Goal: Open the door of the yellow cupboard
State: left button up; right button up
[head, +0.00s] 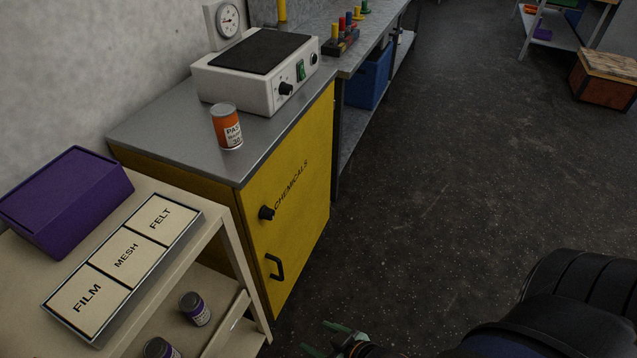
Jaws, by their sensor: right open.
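The yellow cupboard (187,185) stands against the wall under a grey top. Its door (300,205) faces right, reads "CHEMICALS" and looks closed. The door carries a black knob (266,213) and, below it, a black bar handle (275,267) near the edge closest to me. My right gripper (326,338) is at the bottom edge of the head view, partly cut off. Its greenish fingers are apart with nothing seen between them. It is apart from the handle, to its lower right. My left gripper is out of view.
A beige shelf unit (232,238) stands close beside the cupboard's near side, with a purple box (65,200) and a labelled tray (192,232) on top. An orange can (226,127) and a white hotplate (238,88) stand on the cupboard. The dark floor (440,170) before the door is clear.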

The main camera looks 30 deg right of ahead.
aim_at(293, 182)
jog(key=z, duration=0.9)
jog(key=l+u, duration=0.15)
